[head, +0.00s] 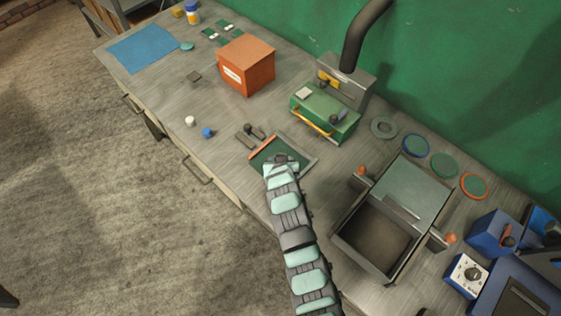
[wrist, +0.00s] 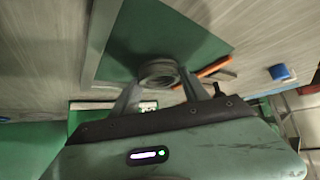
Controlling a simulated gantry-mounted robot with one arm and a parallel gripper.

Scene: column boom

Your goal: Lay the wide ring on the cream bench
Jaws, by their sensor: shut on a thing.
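My gripper (head: 277,160) is over the green-floored tray (head: 300,147) near the front middle of the bench (head: 235,130). In the wrist view my gripper (wrist: 160,85) is shut on a thick grey ring (wrist: 158,66), which looks like the wide ring. The ring sits between the two fingertips, with the tray's green floor (wrist: 150,35) behind it. I cannot tell whether the ring touches the floor. The bench top looks greyish beige. In the head view the ring is mostly hidden by my gripper.
A green box (head: 325,112) stands behind the tray, and an orange box (head: 246,64) at the back left. A flat grey ring (head: 384,128) and several round pieces lie along the wall. An open metal bin (head: 377,240) is at right. Bare bench lies left of the tray, around a blue cap (head: 207,132).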

